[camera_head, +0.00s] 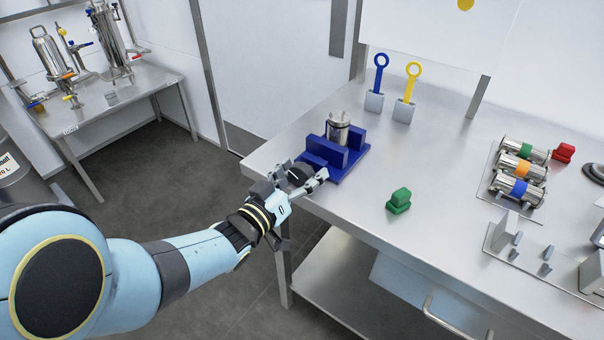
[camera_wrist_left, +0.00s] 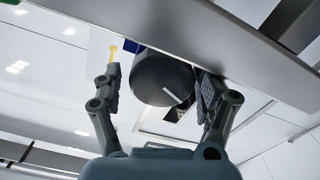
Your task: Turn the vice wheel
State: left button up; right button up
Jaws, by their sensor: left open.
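The blue vice (camera_head: 350,162) stands at the left front corner of the metal workbench, with a shiny metal cylinder (camera_head: 338,130) between its jaws. The vice wheel (camera_head: 297,173) is dark and round, on the side of the vice facing my arm, partly hidden by my gripper. My left gripper (camera_head: 306,180) is open at the wheel. In the left wrist view the black wheel (camera_wrist_left: 163,72) lies between the two spread fingers of my left gripper (camera_wrist_left: 158,84). The right finger is very close to the wheel's edge; I cannot tell whether it touches. My right gripper is not in view.
A green block (camera_head: 399,200) lies on the workbench (camera_head: 440,160) right of the vice. Blue (camera_head: 380,72) and yellow (camera_head: 411,82) ring-handled tools stand in blocks behind. Metal cylinders with coloured bands (camera_head: 520,167) lie further right. The bench edge runs close to my gripper.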

pick_arm(q)
jog(key=shift+s+a+f, duration=0.15)
jog(key=shift+f, duration=0.15)
jog(key=shift+s+a+f, duration=0.2)
jog(key=shift+s, duration=0.2)
jog(key=v, duration=0.7)
jog(key=shift+r, duration=0.45)
jog(key=shift+w, duration=0.15)
